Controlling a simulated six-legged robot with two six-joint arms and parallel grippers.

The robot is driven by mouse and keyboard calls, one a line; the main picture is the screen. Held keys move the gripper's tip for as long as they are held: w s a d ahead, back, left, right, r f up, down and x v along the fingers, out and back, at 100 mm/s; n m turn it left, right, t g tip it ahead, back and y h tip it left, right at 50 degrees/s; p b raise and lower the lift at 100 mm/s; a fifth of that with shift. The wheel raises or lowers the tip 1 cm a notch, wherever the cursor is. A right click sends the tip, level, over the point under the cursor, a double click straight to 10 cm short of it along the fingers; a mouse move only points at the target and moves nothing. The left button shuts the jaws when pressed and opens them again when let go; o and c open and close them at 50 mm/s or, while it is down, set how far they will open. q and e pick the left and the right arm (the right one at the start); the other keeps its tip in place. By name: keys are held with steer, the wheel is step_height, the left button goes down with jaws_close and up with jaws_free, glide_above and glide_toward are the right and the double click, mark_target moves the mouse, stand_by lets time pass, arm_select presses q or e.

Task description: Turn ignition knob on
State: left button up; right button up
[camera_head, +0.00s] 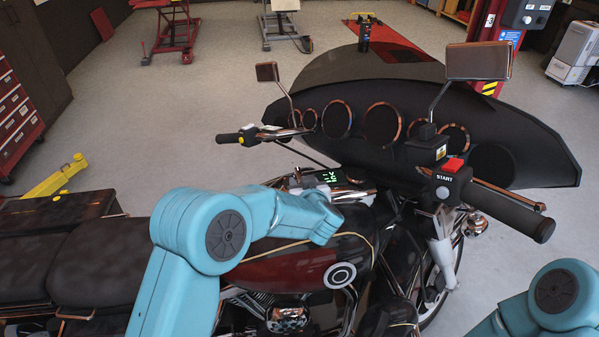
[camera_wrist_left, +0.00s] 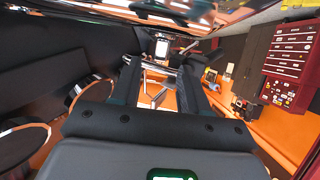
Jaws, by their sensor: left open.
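The motorcycle (camera_head: 290,268) stands across the head view, with a dark red tank and a black fairing. My left arm reaches over its tank from the left, and the arm's end hides part of the area behind the handlebar. In the left wrist view my left gripper (camera_wrist_left: 160,78) is open, its two dark fingers apart with nothing held between them. A small pale, chrome-edged part (camera_wrist_left: 162,48) shows beyond the fingertips; I cannot tell whether it is the ignition knob. I cannot make out the knob in the head view. My right gripper is out of view.
The left handgrip (camera_head: 238,137) and the right handgrip (camera_head: 512,213) stick out from the bars. A red START switch (camera_head: 454,165) sits by the right grip. Mirrors (camera_head: 478,61) and round gauges (camera_head: 382,122) stand ahead. A red tool cabinet (camera_head: 15,115) is at left.

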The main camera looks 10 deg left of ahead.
mark_target(299, 173)
arm_select(q)
steer(key=p+x, duration=0.1)
steer(key=x, duration=0.6)
steer(key=shift+d, duration=0.15)
steer(key=shift+s+r, duration=0.15)
steer(key=shift+w, duration=0.25)
jaws_close()
